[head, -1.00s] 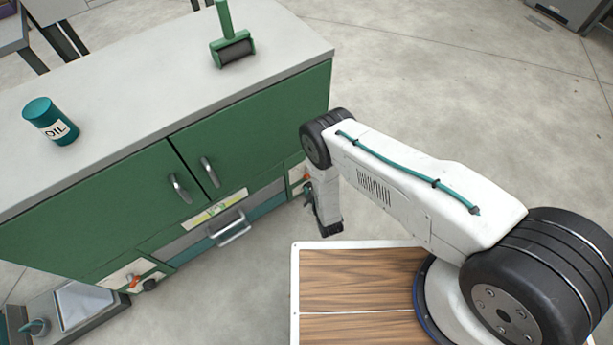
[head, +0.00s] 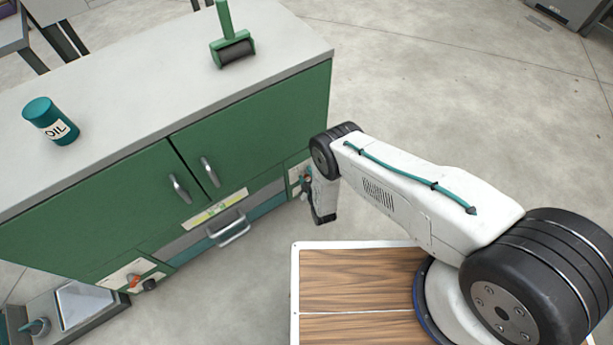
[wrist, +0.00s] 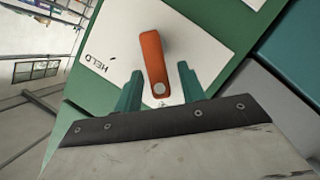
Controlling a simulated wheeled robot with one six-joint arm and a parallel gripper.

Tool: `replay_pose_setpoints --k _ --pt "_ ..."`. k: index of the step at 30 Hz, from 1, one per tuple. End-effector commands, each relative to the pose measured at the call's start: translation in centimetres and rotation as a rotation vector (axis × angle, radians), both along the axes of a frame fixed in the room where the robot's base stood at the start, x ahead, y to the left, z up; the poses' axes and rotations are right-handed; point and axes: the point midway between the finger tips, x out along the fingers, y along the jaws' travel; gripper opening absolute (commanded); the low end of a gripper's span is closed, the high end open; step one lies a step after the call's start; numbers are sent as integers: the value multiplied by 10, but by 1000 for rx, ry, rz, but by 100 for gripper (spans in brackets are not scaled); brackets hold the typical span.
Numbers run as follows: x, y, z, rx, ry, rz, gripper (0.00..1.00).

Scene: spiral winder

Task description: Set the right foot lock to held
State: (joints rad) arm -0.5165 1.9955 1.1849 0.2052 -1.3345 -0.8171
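The right foot lock (head: 296,174) is a pale plate low on the right end of the green cabinet front, partly hidden by my arm in the head view. In the wrist view its orange lever (wrist: 153,62) stands out from the white plate (wrist: 112,42), with a round pivot at its lower end. The word HELD is printed upside down, left of the lever. My gripper (wrist: 159,84) has its two teal fingers apart, one on each side of the lever's pivot end. Gaps show between fingers and lever.
The cabinet (head: 100,205) has two doors and a drawer handle (head: 229,231). A second plate with an orange lever (head: 134,280) is at its left end. An oil can (head: 50,120) and a green roller (head: 233,45) stand on top. Open floor lies right of the cabinet.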

Motion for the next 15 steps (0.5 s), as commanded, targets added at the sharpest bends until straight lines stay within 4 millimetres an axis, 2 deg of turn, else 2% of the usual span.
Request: replay_pose_setpoints --k 1,5,6,15 --pt "0 0 0 0 0 0 40" --pt "0 0 0 0 0 0 4" --pt "0 0 0 0 0 0 0" --pt "1 -1 1 17 11 1 0"
